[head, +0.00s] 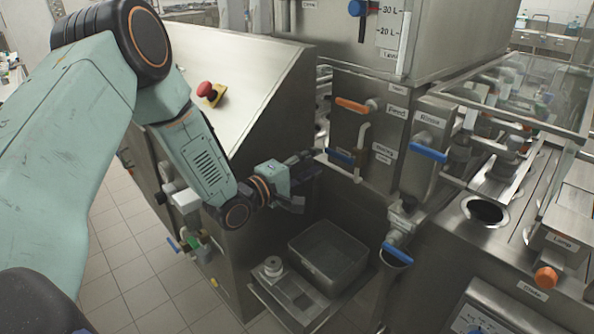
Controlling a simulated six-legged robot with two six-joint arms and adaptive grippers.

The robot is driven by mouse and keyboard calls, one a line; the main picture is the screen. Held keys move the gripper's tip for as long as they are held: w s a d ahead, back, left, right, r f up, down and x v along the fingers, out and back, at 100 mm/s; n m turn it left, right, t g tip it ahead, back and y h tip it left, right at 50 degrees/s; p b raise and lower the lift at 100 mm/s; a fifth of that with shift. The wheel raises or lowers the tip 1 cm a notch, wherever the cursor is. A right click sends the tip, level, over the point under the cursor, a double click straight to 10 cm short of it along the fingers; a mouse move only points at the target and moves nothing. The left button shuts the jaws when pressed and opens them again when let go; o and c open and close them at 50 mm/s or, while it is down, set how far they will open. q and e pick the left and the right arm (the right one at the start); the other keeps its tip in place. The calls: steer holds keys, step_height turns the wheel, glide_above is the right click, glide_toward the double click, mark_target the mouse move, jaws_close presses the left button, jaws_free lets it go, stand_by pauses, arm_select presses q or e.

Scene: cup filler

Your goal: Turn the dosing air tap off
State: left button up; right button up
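A small tap with a blue lever (340,157) sits low on the steel cabinet front, left of a two-line label (384,153) that is too small to read surely. It may be the dosing air tap. A pale bent pipe rises beside it. My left gripper (308,178) is just left of and below this lever, apart from it as far as I can see. Its dark fingers look spread, with nothing visible between them. My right gripper is out of view.
An orange lever (352,105) labelled Feed is above, and a blue Rinse lever (429,153) is to the right. Another blue lever (397,254) is lower right. A steel bin (328,256) stands below my gripper. A red button (205,89) is on the sloped panel.

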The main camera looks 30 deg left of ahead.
arm_select(q)
steer(key=shift+v, duration=2.5)
steer(key=shift+d, duration=0.1)
